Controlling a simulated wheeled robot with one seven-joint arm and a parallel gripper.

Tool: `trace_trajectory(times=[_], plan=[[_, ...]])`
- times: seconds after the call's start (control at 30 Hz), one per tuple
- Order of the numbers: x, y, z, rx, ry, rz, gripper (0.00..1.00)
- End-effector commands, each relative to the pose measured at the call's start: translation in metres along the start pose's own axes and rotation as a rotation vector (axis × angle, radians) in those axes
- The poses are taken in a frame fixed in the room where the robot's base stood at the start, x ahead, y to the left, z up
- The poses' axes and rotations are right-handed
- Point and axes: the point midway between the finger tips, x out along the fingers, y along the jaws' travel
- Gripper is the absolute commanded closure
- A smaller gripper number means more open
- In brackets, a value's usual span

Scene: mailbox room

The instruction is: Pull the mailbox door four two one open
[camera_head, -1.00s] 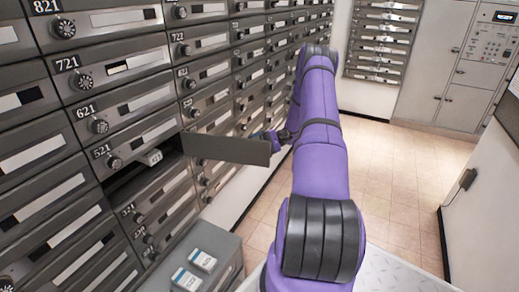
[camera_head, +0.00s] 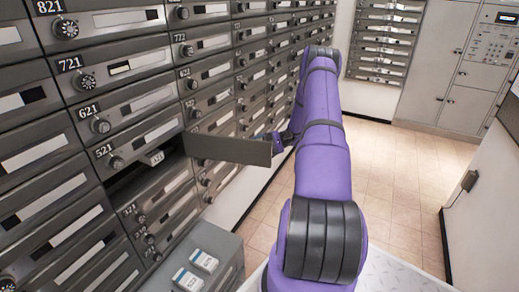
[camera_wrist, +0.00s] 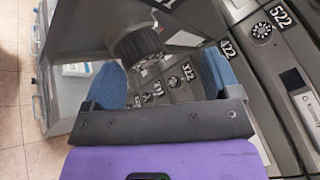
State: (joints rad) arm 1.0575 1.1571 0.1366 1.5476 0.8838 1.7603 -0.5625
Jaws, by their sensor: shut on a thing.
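The mailbox door (camera_head: 230,149) below the box marked 521 stands swung out from the cabinet, showing its plain grey inner side. In the wrist view, my gripper (camera_wrist: 162,76) has blue pads at a dark round knob (camera_wrist: 137,43) on the door. It is shut on the knob, though the exact contact is hard to see.
Rows of closed mailboxes (camera_head: 125,105) fill the left wall. A grey box (camera_head: 215,246) with white tags on top stands below the open compartment. Tiled floor (camera_head: 385,165) is free to the right. A white cabinet or door with a dark handle (camera_head: 469,181) stands at the right edge.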

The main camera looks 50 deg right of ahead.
Motion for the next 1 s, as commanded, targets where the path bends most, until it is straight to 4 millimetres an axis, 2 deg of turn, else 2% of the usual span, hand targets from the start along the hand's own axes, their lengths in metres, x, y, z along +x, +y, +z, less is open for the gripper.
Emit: trace_trajectory(times=[0.17,0.6,0.8,1.0], plan=[[-0.016,-0.001,0.0,-0.002,0.002,-0.002,0.23],[-0.091,0.0,-0.001,-0.001,0.001,-0.001,0.23],[-0.106,0.0,-0.001,0.0,0.0,0.0,0.23],[-0.108,0.0,-0.001,0.001,-0.001,0.0,0.23]])
